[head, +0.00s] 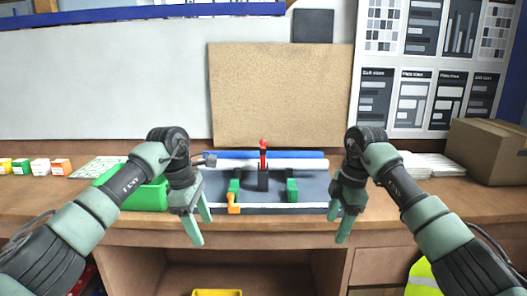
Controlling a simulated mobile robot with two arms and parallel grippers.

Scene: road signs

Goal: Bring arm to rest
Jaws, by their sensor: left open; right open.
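My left gripper (199,222) hangs in front of the table's front edge, left of the middle, with its fingers apart and nothing between them. My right gripper (341,217) hangs at about the same height right of the middle, also open and empty. Both arms come in from the lower corners and bend down at the wrists. Between the grippers, a dark tray (321,190) lies on the wooden table (440,201). On it are two green blocks (292,190), an orange piece (234,205), a dark post with a red top (263,146), and a white roll (300,165).
A green bin (148,193) stands behind my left gripper. Small colored boxes (61,167) and cards (97,167) lie at the left. A cardboard box (488,151) and white papers (428,166) are at the right. A brown board (280,92) leans at the back. The table's front right is clear.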

